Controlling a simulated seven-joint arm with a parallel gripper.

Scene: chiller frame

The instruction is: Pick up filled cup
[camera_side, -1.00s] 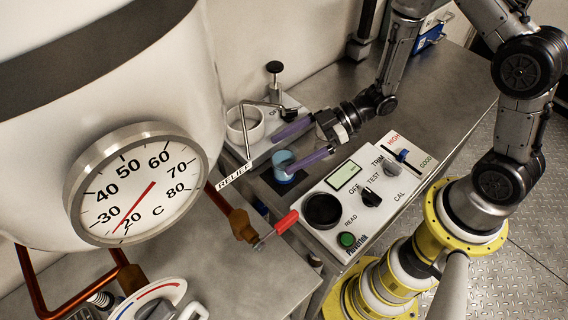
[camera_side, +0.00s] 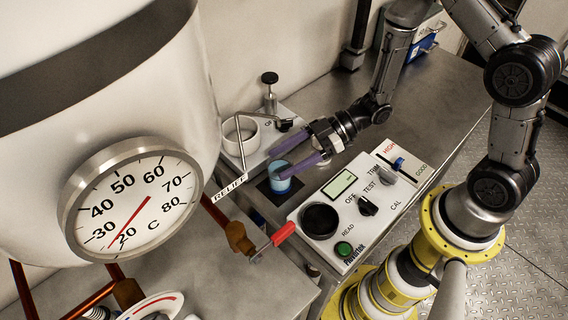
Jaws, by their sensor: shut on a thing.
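The filled cup (camera_side: 280,177) is a small blue cup. It stands on a dark square pad on the metal bench, left of the meter box. My gripper (camera_side: 286,163) reaches it from the right, with one purple finger on its far side and one on its near side. The fingers are shut on the cup's upper part. The cup looks upright and still at the pad. The near finger hides part of the cup's right side, and I cannot make out its contents.
The meter box (camera_side: 335,222) with a dark round well stands close in front, right of the cup. A white ring holder and pump (camera_side: 269,92) stand behind. A bent pipe with a RELIEF tag (camera_side: 232,187) and the large tank (camera_side: 110,90) are at the left.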

